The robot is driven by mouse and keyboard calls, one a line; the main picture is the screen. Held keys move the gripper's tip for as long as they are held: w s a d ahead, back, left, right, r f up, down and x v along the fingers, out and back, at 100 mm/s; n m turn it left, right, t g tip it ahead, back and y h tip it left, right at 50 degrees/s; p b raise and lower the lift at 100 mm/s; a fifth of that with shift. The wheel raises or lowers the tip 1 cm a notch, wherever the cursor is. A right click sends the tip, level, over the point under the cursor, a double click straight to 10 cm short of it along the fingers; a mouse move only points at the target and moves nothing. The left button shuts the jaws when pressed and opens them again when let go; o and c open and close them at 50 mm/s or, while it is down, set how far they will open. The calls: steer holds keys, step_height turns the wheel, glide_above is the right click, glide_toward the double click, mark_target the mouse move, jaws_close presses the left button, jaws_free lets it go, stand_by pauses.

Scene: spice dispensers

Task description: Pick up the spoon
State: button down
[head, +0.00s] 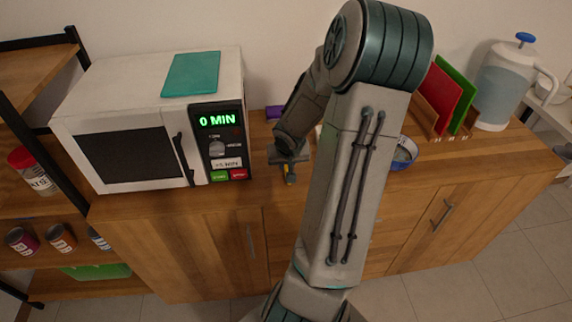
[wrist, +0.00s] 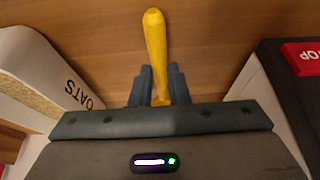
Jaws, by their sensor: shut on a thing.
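The spoon shows as a yellow handle (wrist: 155,45) in the wrist view, sticking out ahead of my gripper (wrist: 158,85). The two dark fingers are closed around the lower part of the handle. The rest of the spoon is hidden behind the gripper body. I cannot tell whether the spoon touches the counter.
The white microwave (head: 98,92) stands close on the left of my gripper. An oats container (wrist: 45,85) is near in the wrist view. A blue-rimmed bowl (head: 404,153), red and green boards (head: 446,92) and a water jug (head: 502,85) stand right of my arm.

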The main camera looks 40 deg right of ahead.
steer(key=r+p, duration=0.2)
steer(key=r, duration=0.1)
steer(key=shift+s+d+r, duration=0.1)
steer(key=shift+d+r, duration=0.2)
steer(key=shift+d, duration=0.05)
steer(key=s+d+r+p, duration=0.3)
steer(key=d+r+p, duration=0.1)
steer(key=d, duration=0.6)
steer(key=shift+d+r, duration=0.25)
steer(key=shift+r, duration=0.65)
steer(key=shift+w, duration=0.1)
